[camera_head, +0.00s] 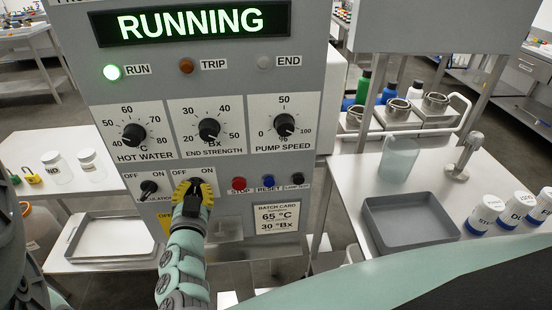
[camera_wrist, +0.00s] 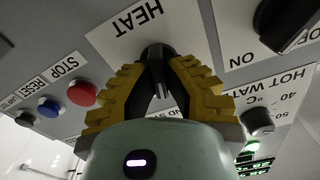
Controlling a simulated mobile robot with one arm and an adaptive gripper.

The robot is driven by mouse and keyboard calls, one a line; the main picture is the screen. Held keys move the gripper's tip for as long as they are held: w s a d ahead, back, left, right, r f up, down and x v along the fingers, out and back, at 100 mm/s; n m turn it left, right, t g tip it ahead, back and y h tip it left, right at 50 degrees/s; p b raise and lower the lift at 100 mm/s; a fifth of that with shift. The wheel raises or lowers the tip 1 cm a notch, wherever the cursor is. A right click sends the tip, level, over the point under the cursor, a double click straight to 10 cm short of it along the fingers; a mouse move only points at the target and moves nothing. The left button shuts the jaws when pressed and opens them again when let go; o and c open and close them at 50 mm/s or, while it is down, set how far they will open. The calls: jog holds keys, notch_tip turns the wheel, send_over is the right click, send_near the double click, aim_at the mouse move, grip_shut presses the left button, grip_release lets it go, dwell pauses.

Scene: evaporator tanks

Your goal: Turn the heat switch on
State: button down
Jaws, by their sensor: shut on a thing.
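The heat switch is a black knob (camera_wrist: 157,52) beside the HEAT label, which appears upside down in the wrist view. My gripper (camera_head: 195,185) is at this switch on the grey control panel (camera_head: 235,95), below its OFF and ON marks. In the wrist view, the yellow padded fingers of my gripper (camera_wrist: 158,82) close on the knob from both sides. The fingers cover most of the switch in the head view, so I cannot tell which mark it points to. The display (camera_head: 195,23) reads RUNNING and the green RUN lamp (camera_head: 111,72) is lit.
A second black switch (camera_head: 149,187) sits just left of my gripper. Red STOP (camera_head: 239,183) and blue RESET (camera_head: 268,182) buttons are close on the right. Three dials are above, including HOT WATER (camera_head: 134,134). A grey tray (camera_head: 410,222) lies on the right table.

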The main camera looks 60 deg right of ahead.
jog(key=shift+f+m, duration=0.1)
jog(key=shift+m, duration=0.3)
jog(key=shift+s+d+m, duration=0.1)
jog(key=shift+m, duration=0.8)
jog(key=shift+f+m+b, duration=0.1)
jog(key=shift+m+b, duration=0.5)
jog(key=shift+m, duration=0.9)
jog(key=c, duration=1)
grip_release()
jog(key=shift+r, duration=0.2)
